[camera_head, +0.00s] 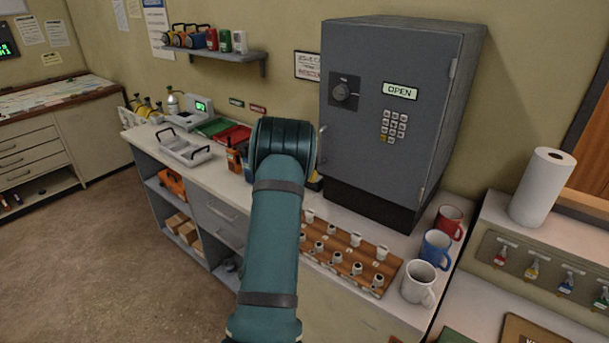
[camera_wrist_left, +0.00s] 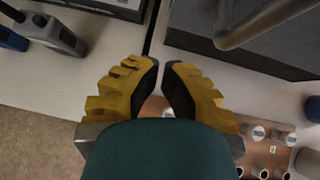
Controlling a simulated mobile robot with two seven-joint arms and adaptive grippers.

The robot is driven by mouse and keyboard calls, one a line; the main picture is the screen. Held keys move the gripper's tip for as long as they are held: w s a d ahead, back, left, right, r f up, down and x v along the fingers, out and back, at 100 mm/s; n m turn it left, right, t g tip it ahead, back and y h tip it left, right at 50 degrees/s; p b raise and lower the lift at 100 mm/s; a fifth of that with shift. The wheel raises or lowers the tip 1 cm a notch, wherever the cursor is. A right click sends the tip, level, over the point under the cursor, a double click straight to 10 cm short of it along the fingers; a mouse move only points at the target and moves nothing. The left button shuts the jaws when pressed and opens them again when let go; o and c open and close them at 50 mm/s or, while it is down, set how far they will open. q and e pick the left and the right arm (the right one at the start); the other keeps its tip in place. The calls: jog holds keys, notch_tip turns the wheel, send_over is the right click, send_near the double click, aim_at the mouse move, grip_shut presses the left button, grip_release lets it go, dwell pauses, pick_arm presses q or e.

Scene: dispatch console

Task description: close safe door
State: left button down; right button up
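The grey safe (camera_head: 448,100) stands on the counter, with hinges on its right side. Its door (camera_head: 365,125) has a dial, a keypad and a display reading OPEN. The door looks flush or nearly flush with the body; I cannot tell if a small gap remains. My left arm reaches up from below, left of the safe, and hides its own gripper in the head view. In the left wrist view, my left gripper (camera_wrist_left: 162,66) has its yellow fingertips almost together with nothing between them. A grey curved handle (camera_wrist_left: 258,25) shows at upper right. My right gripper is not seen.
A wooden rack of stamps (camera_head: 345,262) lies before the safe. Red (camera_head: 449,222), blue (camera_head: 436,248) and white mugs (camera_head: 419,283) stand to its right. A paper towel roll (camera_head: 543,186) stands at right.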

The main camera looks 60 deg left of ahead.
pick_arm(q)
jog(key=v, duration=0.9)
jog(key=shift+s+a+r, duration=0.25)
jog(key=shift+s, duration=0.2)
jog(key=shift+s, duration=0.1)
